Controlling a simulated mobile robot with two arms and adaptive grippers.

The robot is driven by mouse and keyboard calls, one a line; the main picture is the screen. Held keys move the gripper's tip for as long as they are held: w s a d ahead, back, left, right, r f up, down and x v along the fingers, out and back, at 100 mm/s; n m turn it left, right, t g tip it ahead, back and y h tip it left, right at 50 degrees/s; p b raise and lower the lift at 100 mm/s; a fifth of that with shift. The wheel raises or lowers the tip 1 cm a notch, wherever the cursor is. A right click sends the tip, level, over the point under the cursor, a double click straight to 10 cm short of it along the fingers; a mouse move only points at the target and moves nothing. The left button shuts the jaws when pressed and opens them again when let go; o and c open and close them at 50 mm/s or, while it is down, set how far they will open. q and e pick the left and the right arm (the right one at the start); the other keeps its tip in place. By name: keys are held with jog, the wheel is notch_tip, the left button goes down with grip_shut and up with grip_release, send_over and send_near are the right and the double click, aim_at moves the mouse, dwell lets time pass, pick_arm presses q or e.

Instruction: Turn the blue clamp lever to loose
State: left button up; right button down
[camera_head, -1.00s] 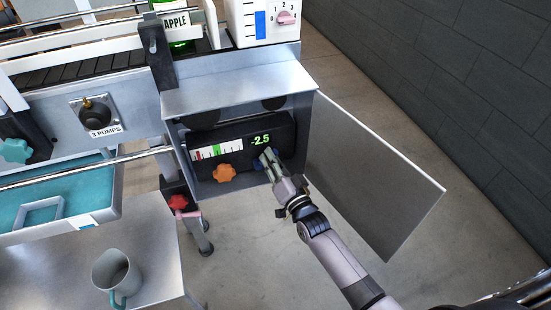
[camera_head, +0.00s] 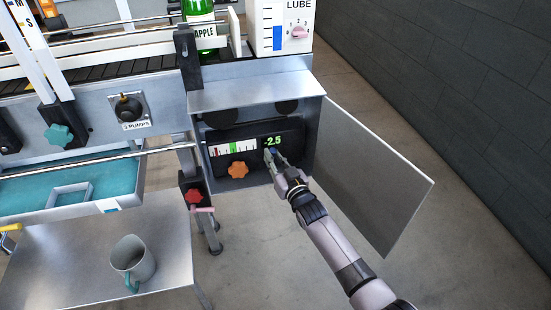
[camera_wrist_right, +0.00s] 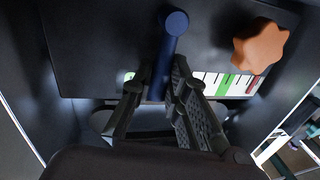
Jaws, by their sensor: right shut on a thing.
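The blue clamp lever (camera_wrist_right: 172,45) sits on the dark panel inside the open metal box. In the right wrist view its round end and upper shaft show, and its lower part lies between my fingers. My right gripper (camera_wrist_right: 160,85) is shut on it, with a finger on either side. In the head view my right gripper (camera_head: 270,154) reaches into the box from the lower right and hides most of the lever. The lever's setting marks cannot be read.
An orange star knob (camera_head: 238,170) and a coloured scale (camera_head: 232,148) are left of my gripper. A green display (camera_head: 272,141) reads -2.5. The box's open door (camera_head: 375,180) stands right of my arm. A grey mug (camera_head: 133,260) stands on the metal table (camera_head: 60,255).

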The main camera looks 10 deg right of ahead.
jog(key=shift+f, duration=0.1)
dwell(0.3)
jog(key=c, duration=1.6)
grip_release()
jog(key=shift+o, duration=0.2)
jog(key=v, duration=1.2)
